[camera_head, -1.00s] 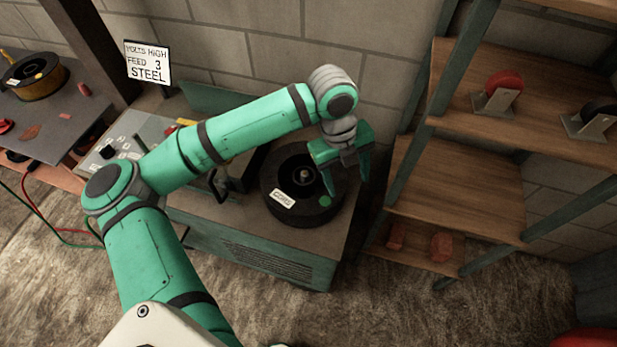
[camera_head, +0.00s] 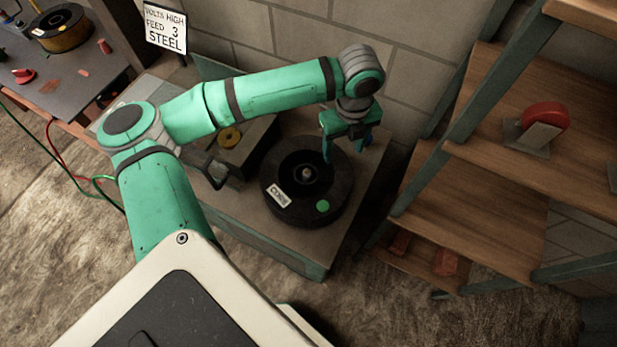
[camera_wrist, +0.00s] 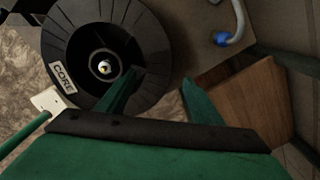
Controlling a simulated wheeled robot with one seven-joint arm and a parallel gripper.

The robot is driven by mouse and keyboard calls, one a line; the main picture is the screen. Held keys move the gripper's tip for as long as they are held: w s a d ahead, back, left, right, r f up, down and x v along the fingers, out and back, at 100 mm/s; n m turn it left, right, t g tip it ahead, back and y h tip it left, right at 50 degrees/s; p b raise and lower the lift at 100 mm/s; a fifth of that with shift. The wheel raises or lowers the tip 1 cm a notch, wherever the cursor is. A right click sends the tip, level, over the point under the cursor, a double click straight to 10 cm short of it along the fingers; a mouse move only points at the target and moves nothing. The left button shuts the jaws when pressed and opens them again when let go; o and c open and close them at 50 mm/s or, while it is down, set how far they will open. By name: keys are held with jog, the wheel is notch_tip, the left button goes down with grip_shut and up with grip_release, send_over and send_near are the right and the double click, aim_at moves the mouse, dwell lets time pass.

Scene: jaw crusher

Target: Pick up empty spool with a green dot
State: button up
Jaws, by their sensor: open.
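The black spool with a green dot (camera_head: 284,168) lies flat on top of the green machine cabinet, with a white label and a round green dot on its top face. It also shows in the wrist view (camera_wrist: 150,60), where the label reads "CORE" and the hub has a bright pin in its centre. My gripper (camera_head: 348,150) is open and empty, pointing down above the spool's right rear rim. In the wrist view my gripper (camera_wrist: 160,90) has one finger over the spool's face and the other outside its rim. I cannot tell whether a finger touches it.
A shelf rack (camera_head: 455,185) stands close on the right, holding a red roll (camera_head: 545,115) on a stand. A block wall is behind the cabinet (camera_head: 240,235). A workbench (camera_head: 75,85) with a yellow-brown spool (camera_head: 62,35) is at the left. A sign (camera_head: 166,28) hangs behind.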

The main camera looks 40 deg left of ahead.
aim_at(341, 162)
jog(key=shift+s+f, duration=0.2)
jog(key=shift+f, duration=3.1)
jog(key=shift+c, duration=0.3)
grip_shut()
jog(key=shift+r, duration=0.1)
